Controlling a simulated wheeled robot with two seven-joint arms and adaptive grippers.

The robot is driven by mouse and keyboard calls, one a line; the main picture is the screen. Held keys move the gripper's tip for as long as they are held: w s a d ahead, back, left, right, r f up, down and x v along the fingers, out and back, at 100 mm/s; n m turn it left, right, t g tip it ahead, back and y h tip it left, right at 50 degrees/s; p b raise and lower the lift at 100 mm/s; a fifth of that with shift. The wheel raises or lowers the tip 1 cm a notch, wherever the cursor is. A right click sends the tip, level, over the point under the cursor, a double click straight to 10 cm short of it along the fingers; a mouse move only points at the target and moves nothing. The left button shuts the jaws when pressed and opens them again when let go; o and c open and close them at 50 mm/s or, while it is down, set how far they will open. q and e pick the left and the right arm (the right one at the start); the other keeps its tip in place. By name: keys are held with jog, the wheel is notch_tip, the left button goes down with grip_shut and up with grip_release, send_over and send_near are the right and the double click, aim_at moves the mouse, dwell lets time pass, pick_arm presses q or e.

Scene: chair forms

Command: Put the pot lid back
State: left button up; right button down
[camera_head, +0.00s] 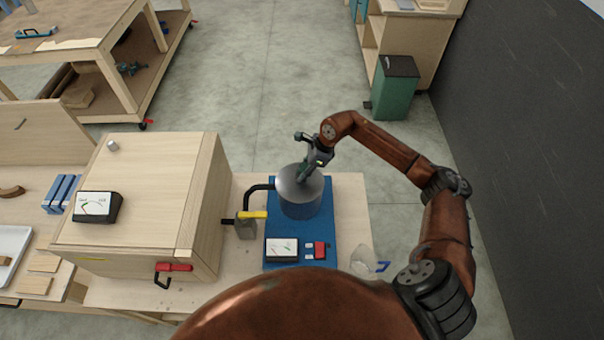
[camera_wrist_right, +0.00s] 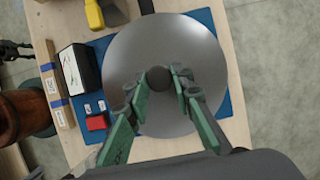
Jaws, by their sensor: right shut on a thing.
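The pot (camera_head: 300,207) is a blue-sided cylinder standing on a blue base plate (camera_head: 329,240). The round grey metal lid (camera_head: 290,185) is over the pot's top; it fills the middle of the right wrist view (camera_wrist_right: 190,45), where it hides the pot. I cannot tell whether its rim rests on the pot or hovers just above. My right gripper (camera_head: 303,179) comes down from above, its green-padded fingers (camera_wrist_right: 161,82) shut on the lid's dark knob (camera_wrist_right: 160,77). A dark jaw-like shape at the left edge of the wrist view may be my left gripper (camera_wrist_right: 12,50); its opening is unclear.
A yellow-handled valve (camera_head: 252,215) and a black pipe stand left of the pot. A display box (camera_head: 282,248) and a red switch (camera_head: 320,250) sit in front. A large wooden box (camera_head: 140,190) is further left. A clear item (camera_head: 365,262) lies at front right.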

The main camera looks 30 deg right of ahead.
jog(key=c, duration=1.6)
grip_release()
